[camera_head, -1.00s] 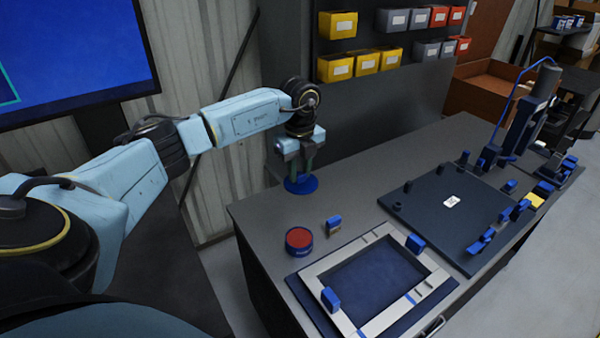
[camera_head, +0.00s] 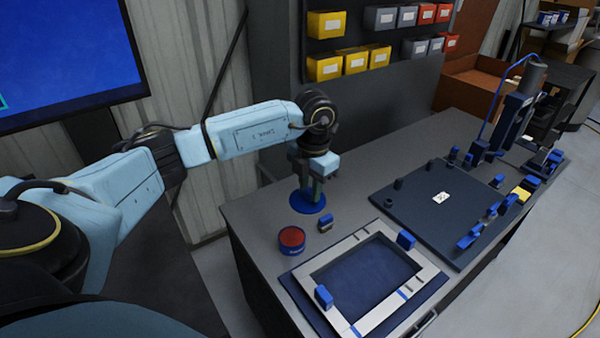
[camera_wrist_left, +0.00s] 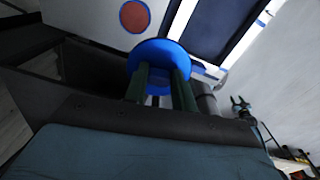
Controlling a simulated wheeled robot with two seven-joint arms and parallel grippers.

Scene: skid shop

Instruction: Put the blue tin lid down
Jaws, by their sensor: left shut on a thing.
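The blue tin lid (camera_head: 308,203) is a flat blue disc at the tips of my left gripper (camera_head: 310,193), over the left part of the grey workbench. My left gripper points down and is shut on the lid. Whether the lid touches the bench is hard to tell. In the left wrist view the lid (camera_wrist_left: 160,56) sits across the ends of both green fingers (camera_wrist_left: 160,85). A round tin (camera_head: 291,240) with a red top and blue side stands on the bench, nearer the front and left of the lid.
A small blue-and-tan block (camera_head: 325,223) stands close to the lid. A pale frame (camera_head: 345,315) with blue clamps lies in front, and a dark fixture plate (camera_head: 410,205) lies to the right. Yellow bins (camera_head: 324,68) hang behind. Bare bench (camera_head: 345,187) lies right of the lid.

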